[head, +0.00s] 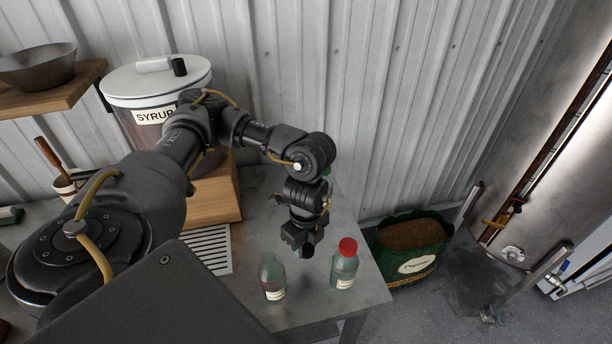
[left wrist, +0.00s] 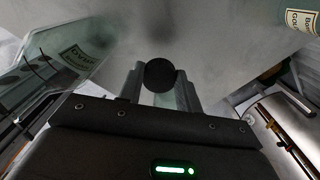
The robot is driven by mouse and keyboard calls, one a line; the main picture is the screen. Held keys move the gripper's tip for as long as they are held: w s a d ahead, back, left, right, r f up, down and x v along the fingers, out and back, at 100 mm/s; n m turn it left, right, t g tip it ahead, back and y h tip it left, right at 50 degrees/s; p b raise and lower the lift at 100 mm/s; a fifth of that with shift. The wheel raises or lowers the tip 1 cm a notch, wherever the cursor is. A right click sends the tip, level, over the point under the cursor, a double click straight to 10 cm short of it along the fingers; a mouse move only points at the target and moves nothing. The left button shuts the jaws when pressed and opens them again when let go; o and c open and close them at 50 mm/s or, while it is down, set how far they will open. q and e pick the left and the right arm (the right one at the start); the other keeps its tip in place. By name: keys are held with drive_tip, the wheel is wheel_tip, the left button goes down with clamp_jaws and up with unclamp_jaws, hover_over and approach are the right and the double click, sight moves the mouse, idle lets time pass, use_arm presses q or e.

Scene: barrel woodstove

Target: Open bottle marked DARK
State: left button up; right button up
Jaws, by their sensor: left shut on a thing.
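A clear bottle (head: 272,279) stands near the table's front edge in the head view, with no cap visible on its neck and a label too small to read. A bottle with a DARK label (left wrist: 82,54) shows at the left of the left wrist view; I cannot tell for certain which bottle of the head view it is. My left gripper (head: 304,244) is above the table, between and behind the two bottles. It is shut on a small round black cap (left wrist: 160,75), which also shows below the fingers in the head view (head: 307,252). My right gripper is not in view.
A red-capped bottle (head: 344,265) stands close to the right of my left gripper. A SYRUP pot (head: 153,116) stands on a wooden block behind. A slotted grate (head: 211,248) lies to the left. A green sack (head: 411,249) stands beyond the table's right edge.

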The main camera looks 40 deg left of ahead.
sight(305, 247)
use_arm(q)
wheel_tip(305, 247, down, 3)
drive_tip(key=shift+a+f, duration=0.1)
drive_tip(key=shift+f+b, duration=0.35)
drive_tip(key=shift+f, duration=1.65)
drive_tip(key=shift+f, duration=0.15)
drive_tip(key=o, duration=1.1)
wheel_tip(305, 247, up, 12)
drive_tip(key=shift+r, duration=0.2)
